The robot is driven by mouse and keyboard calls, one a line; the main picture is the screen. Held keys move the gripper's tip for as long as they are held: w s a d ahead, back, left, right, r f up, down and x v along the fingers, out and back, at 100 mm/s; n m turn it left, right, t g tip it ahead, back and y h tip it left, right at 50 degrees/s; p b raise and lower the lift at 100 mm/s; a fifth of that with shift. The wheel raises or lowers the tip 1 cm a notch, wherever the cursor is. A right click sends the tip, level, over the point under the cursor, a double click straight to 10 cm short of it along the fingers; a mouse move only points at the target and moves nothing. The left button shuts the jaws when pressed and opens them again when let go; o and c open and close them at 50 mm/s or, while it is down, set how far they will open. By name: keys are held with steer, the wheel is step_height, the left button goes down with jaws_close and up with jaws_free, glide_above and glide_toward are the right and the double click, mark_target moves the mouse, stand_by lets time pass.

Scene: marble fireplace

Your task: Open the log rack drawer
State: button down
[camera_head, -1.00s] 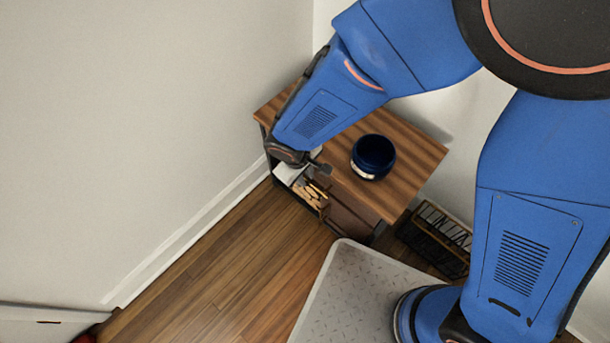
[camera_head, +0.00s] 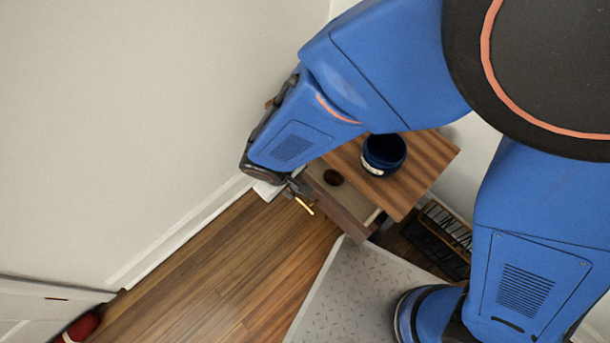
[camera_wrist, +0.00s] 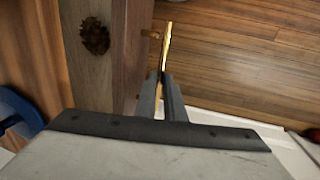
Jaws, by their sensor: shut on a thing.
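The wooden cabinet (camera_head: 428,165) stands in the corner, and its drawer (camera_head: 345,200) is pulled out toward the floor side. A brown pinecone-like object (camera_head: 333,178) lies inside the drawer; it also shows in the wrist view (camera_wrist: 95,37). In the wrist view, the drawer front (camera_wrist: 131,50) runs beside a gold bar handle (camera_wrist: 166,45). My gripper (camera_wrist: 161,92) is shut on this handle, just outside the drawer front. In the head view, my gripper (camera_head: 298,188) is partly hidden by my arm, and the handle's end (camera_head: 304,206) sticks out past it.
A dark blue round pot (camera_head: 383,154) stands on the cabinet top. A black rack (camera_head: 440,238) stands on the floor to the right. The wall and its white baseboard (camera_head: 180,232) are close on the left. Wooden floor (camera_head: 235,265) in front of the drawer is clear.

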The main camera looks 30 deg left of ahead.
steer(key=s+a, duration=0.2)
steer(key=s, duration=0.6)
steer(key=shift+a, duration=0.2)
steer(key=c, duration=2.1)
jaws_free()
steer(key=s+r, duration=0.1)
steer(key=r, duration=0.4)
steer(key=s+r, duration=0.1)
steer(key=r, duration=0.5)
steer(key=s+a+r, duration=0.1)
steer(key=r, duration=0.5)
steer(key=shift+s+r, duration=0.1)
steer(key=shift+s, duration=0.05)
